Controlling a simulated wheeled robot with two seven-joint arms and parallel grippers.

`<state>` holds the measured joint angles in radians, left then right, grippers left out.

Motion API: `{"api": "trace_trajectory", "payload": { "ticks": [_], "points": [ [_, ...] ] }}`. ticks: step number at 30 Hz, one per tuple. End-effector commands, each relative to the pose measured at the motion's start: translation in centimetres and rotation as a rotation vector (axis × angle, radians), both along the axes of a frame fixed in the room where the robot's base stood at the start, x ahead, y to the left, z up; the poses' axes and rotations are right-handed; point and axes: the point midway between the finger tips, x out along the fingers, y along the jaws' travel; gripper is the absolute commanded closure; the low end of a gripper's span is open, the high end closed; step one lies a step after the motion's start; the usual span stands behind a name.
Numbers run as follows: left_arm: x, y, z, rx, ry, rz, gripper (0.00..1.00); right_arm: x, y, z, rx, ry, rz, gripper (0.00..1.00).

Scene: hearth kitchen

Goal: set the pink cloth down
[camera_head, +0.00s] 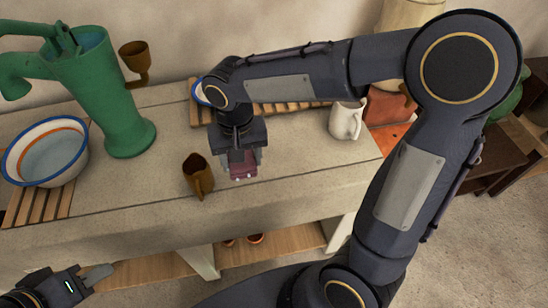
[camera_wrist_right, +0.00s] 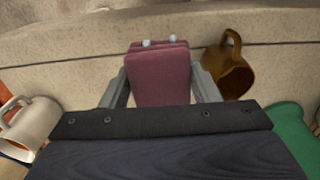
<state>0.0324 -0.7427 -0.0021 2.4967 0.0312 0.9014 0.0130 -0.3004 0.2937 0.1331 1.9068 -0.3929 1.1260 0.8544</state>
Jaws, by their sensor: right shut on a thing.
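The pink cloth (camera_head: 242,170) is a small, folded, dusky-pink block. My right gripper (camera_head: 242,162) is shut on it, pointing down over the grey stone counter (camera_head: 290,165). In the right wrist view the cloth (camera_wrist_right: 160,75) sits between the two grey fingers, with two small pale spots near its top edge. Whether its underside touches the counter I cannot tell. My left gripper (camera_head: 98,276) is at the lower left, in front of and below the counter, away from the cloth; its finger opening is not clear.
A brown mug (camera_head: 198,176) stands just left of the cloth. A white mug (camera_head: 346,121) and an orange-brown box (camera_head: 388,108) are to the right. A green pump (camera_head: 110,100) and rimmed basin (camera_head: 45,150) are at left. Bare counter lies right of the cloth.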

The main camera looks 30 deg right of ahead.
Motion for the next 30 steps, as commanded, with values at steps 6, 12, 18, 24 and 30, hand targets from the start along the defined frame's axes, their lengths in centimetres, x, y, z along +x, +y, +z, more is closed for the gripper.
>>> {"api": "trace_trajectory", "payload": {
  "ticks": [6,12,18,24,30],
  "points": [
    [0.0,0.0,0.6,0.0,0.0,0.0,0.67,0.2,-3.4,-1.0,-0.004,0.005,-0.026,0.66],
    [0.0,0.0,1.5,0.0,0.0,0.0,0.67,1.2,-8.3,-3.3,-0.004,0.005,-0.025,0.66],
    [0.0,0.0,1.8,0.0,0.0,0.0,0.67,1.9,-11.2,-7.0,-0.003,0.006,-0.02,0.66],
    [0.0,0.0,1.9,0.0,0.0,0.0,0.67,2.3,-12.4,-8.5,-0.003,0.001,-0.016,0.66],
    [0.0,0.0,2.0,0.0,0.0,0.0,0.67,2.4,-13.3,-11.1,-0.003,0.005,-0.014,0.66]
  ]
}}
